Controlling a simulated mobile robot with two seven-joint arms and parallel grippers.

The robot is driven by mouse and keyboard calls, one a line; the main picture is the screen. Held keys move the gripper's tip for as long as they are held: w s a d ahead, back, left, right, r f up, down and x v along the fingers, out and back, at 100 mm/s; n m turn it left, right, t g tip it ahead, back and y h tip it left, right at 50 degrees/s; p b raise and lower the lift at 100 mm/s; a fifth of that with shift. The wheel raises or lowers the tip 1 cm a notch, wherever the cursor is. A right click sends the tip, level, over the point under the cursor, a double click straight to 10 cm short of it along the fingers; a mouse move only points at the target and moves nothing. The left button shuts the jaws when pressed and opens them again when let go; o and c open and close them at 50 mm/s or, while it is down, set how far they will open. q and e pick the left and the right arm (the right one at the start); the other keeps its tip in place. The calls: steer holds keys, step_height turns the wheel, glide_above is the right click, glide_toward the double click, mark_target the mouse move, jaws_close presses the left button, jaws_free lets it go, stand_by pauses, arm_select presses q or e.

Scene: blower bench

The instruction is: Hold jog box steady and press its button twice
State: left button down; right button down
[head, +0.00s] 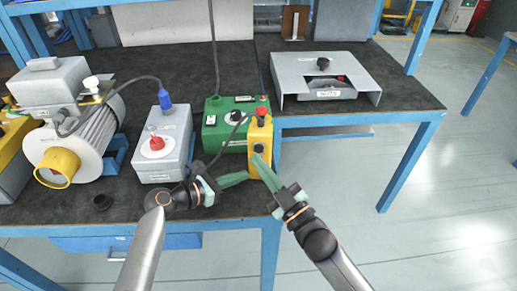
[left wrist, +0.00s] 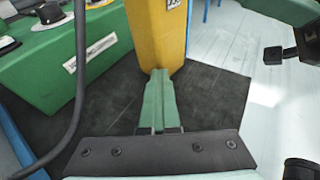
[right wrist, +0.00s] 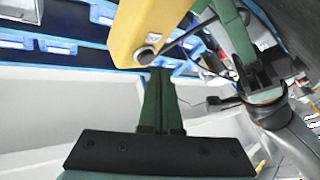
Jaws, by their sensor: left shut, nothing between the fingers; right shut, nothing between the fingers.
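The yellow jog box (head: 260,136) stands upright at the front right of the bench, with a red button near its top and a dark round button (head: 258,148) lower down. My left gripper (head: 248,175) is shut and empty, its tips at the box's lower left side; in the left wrist view they are against or very near the yellow box (left wrist: 157,35). My right gripper (head: 257,157) is shut and empty, its tips just below the dark button. The right wrist view shows the yellow box (right wrist: 140,25) just beyond the tips; contact is unclear.
A green control box (head: 226,130) stands directly left of the jog box, with a black cable looping near my left gripper. Further left are a grey box with a red knob (head: 160,155) and a blower motor (head: 75,130). A grey metal housing (head: 325,75) stands back right.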

stand_by(0.5)
steer(key=shift+w+d, duration=0.1)
steer(key=shift+w, duration=0.3)
steer(key=shift+w+d, duration=0.1)
steer(key=shift+w, duration=0.45)
stand_by(0.7)
steer(key=shift+s, duration=0.1)
stand_by(1.2)
steer(key=shift+s+a, duration=0.2)
steer(key=shift+s, duration=0.7)
steer(key=shift+s+a, duration=0.25)
steer(key=shift+s, duration=1)
steer(key=shift+s+a, duration=0.25)
steer(key=shift+s, duration=0.95)
stand_by(0.9)
